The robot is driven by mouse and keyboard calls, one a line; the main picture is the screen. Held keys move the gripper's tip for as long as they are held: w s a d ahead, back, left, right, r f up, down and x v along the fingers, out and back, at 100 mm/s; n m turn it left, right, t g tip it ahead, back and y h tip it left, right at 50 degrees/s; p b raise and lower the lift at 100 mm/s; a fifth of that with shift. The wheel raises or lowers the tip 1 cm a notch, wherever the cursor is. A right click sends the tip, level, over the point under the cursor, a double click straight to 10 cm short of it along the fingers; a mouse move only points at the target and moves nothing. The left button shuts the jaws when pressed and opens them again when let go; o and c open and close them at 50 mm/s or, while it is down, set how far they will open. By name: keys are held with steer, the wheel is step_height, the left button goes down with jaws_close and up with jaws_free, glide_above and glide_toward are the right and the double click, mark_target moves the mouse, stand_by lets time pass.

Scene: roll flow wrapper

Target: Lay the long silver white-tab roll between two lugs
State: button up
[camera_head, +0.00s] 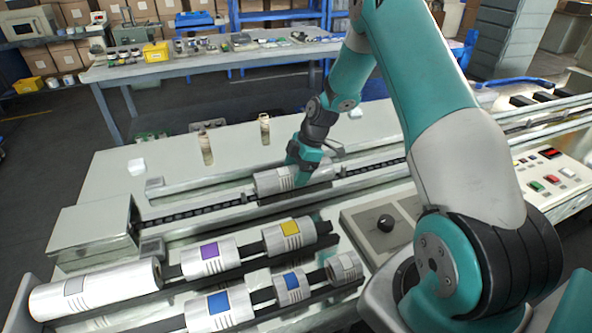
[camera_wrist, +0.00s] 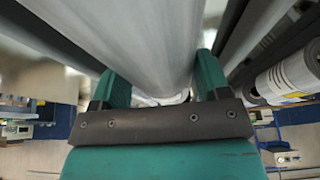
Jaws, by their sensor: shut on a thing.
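My gripper (camera_head: 303,170) is shut on a silver roll (camera_head: 270,182) over the chain channel (camera_head: 205,212). In the wrist view its two green fingers (camera_wrist: 158,85) flank the silver roll (camera_wrist: 150,45). Dark lugs show along the chain to the left and right; those beneath the roll are hidden. Another long silver roll with a pale tab (camera_head: 95,290) lies at the front left.
The front rack holds rolls with purple (camera_head: 210,253), yellow (camera_head: 288,233) and blue tabs (camera_head: 218,305), and a grey one (camera_head: 343,267). A metal box (camera_head: 95,235) covers the channel's left end. A knob panel (camera_head: 385,225) is at right.

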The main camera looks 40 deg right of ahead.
steer(key=shift+f, duration=0.2)
steer(key=o, duration=1.5)
steer(key=shift+o, duration=0.2)
steer(key=b+v, duration=0.2)
steer(key=v, duration=1.5)
steer(key=shift+d+r, duration=0.15)
